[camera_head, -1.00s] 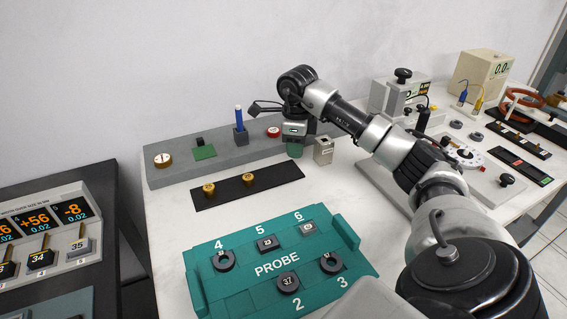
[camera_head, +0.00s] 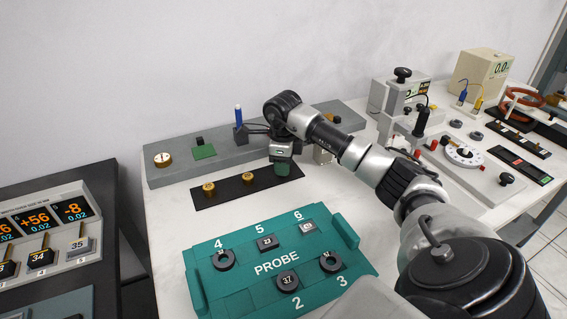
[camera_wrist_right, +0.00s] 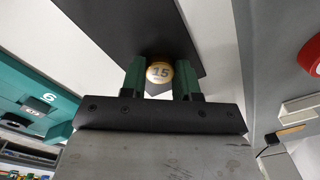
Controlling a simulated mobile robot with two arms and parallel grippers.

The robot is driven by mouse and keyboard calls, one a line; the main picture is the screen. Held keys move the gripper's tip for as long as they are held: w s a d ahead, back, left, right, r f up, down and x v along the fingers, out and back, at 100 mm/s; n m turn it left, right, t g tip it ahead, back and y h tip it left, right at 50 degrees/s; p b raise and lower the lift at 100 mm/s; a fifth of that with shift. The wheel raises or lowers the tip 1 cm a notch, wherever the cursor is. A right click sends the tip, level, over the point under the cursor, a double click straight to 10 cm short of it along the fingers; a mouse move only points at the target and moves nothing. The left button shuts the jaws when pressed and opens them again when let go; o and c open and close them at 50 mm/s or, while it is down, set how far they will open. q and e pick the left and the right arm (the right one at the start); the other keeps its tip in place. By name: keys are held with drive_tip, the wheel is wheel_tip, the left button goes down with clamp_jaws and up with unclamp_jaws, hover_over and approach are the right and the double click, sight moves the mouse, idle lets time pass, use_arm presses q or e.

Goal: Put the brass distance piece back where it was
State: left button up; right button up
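My right gripper (camera_head: 283,168) hangs over the right end of a flat black strip (camera_head: 226,186) on the white table. Two other brass pieces stand on the strip, one to the left (camera_head: 208,188) and one nearer the middle (camera_head: 248,179). My left gripper is not in view.
A long grey ledge (camera_head: 170,178) behind the strip carries a brass disc (camera_head: 163,160), a green plate (camera_head: 204,151) and a blue peg (camera_head: 238,115). A teal probe tray (camera_head: 233,291) lies in front. A grey block (camera_head: 322,155) stands right of the gripper.

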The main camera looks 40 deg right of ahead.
drive_tip(key=o, duration=0.4)
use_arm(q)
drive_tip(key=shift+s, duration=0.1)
use_arm(e)
drive_tip(key=shift+o, duration=0.2)
drive_tip(key=shift+r, duration=0.15)
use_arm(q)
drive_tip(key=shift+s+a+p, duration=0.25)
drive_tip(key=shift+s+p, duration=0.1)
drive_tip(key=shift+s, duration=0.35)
use_arm(e)
wheel_tip(320, 180, up, 12)
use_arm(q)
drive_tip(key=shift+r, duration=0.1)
use_arm(e)
drive_tip(key=shift+s+a, duration=0.1)
